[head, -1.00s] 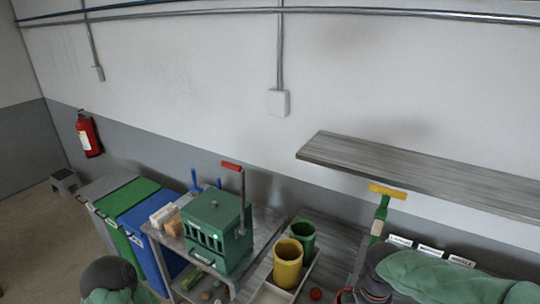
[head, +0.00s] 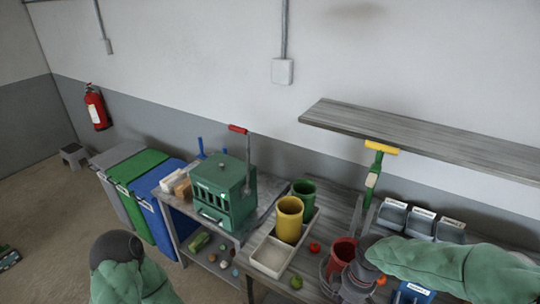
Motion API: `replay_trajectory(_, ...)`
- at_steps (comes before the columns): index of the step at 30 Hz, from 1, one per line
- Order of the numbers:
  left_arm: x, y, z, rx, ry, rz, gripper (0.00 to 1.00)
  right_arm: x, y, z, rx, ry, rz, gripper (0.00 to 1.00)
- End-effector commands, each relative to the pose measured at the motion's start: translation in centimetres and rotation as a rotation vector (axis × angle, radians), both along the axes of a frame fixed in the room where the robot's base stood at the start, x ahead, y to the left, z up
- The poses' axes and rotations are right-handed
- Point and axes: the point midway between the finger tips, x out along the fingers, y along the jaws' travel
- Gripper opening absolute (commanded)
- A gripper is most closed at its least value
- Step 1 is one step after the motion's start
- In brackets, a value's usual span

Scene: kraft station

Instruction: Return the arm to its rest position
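My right arm (head: 450,265) reaches in from the right edge in a green sleeve. Its dark joint (head: 368,248) is over the right part of the workbench, in front of the red container, and a grey link runs down from it to the bottom edge. My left arm (head: 125,275) shows only as a dark rounded joint and green sleeve at the bottom left, clear of the bins and cart. Neither gripper's fingers show in the head view.
The workbench holds a yellow cup (head: 288,220), a green cup (head: 304,190), a white tray (head: 272,256), a red container (head: 343,250) and a green-yellow press (head: 374,175). A green machine (head: 222,190) stands left. A shelf (head: 430,140) overhangs at right.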

Motion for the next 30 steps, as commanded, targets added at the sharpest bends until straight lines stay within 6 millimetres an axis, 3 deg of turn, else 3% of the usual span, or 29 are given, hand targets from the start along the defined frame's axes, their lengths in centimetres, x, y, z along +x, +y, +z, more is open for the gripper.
replay_trajectory(5,0.0,0.0,-1.6,0.000,0.000,0.000,0.40,0.0,1.8,-5.6,0.056,0.026,-0.091,0.32)
replay_trajectory(14,0.0,0.0,-5.3,0.000,0.000,0.000,0.40,-1.5,6.1,-18.7,0.180,0.091,-0.395,0.32)
replay_trajectory(24,0.0,0.0,-9.3,0.000,0.000,0.000,0.40,-5.9,9.3,-32.0,0.243,0.174,-0.811,0.32)
replay_trajectory(30,0.0,0.0,-10.9,0.000,0.000,0.000,0.40,-8.6,9.9,-36.9,0.240,0.199,-1.003,0.32)
